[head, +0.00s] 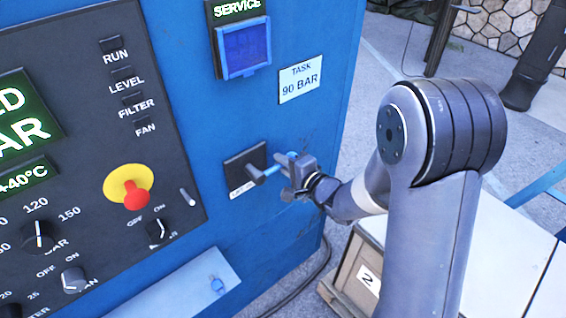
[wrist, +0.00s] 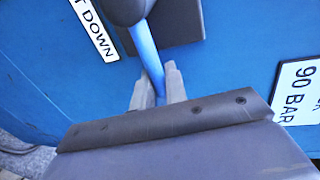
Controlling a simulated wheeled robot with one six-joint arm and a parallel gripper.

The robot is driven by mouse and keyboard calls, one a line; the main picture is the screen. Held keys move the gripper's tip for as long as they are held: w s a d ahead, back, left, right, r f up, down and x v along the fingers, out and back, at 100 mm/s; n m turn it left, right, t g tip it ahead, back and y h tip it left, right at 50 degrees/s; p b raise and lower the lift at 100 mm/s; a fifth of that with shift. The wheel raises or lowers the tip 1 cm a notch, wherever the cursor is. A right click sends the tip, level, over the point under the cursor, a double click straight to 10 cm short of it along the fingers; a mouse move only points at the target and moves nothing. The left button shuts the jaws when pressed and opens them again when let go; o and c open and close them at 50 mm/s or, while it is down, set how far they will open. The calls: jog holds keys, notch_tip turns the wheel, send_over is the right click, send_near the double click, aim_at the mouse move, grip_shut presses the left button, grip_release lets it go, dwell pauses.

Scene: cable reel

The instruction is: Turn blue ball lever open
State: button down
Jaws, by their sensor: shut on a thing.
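The blue lever (head: 271,171) sticks out from a dark hub on a black plate (head: 236,162) on the front of the blue cabinet. In the wrist view the lever (wrist: 148,52) runs from the round dark hub (wrist: 126,8) down between my fingertips. My gripper (head: 285,165) is shut on the lever near its outer end, and the wrist view shows a finger on each side (wrist: 159,86). The lever's tip is hidden by my fingers. A small label (head: 241,190) sits under the hub; in the wrist view its visible part reads "T DOWN" (wrist: 94,25).
The control panel with a red emergency button (head: 136,196) on a yellow disc lies left of the lever. A "TASK 90 BAR" sign (head: 300,79) is above right. A blue-framed service box (head: 243,48) is higher up. A wooden crate (head: 350,287) stands below right.

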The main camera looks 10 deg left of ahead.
jog(key=shift+f, duration=0.15)
jog(key=c, duration=1.5)
grip_release()
jog(key=shift+d, duration=0.1)
jog(key=b+v, duration=0.1)
jog(key=v, duration=0.9)
jog(key=shift+s+d, duration=0.2)
jog(key=shift+s, duration=0.1)
jog(key=p+x, duration=0.1)
jog(key=x, duration=1)
jog(key=shift+d+r, duration=0.1)
jog(key=shift+r, duration=0.15)
jog(key=shift+d, duration=0.1)
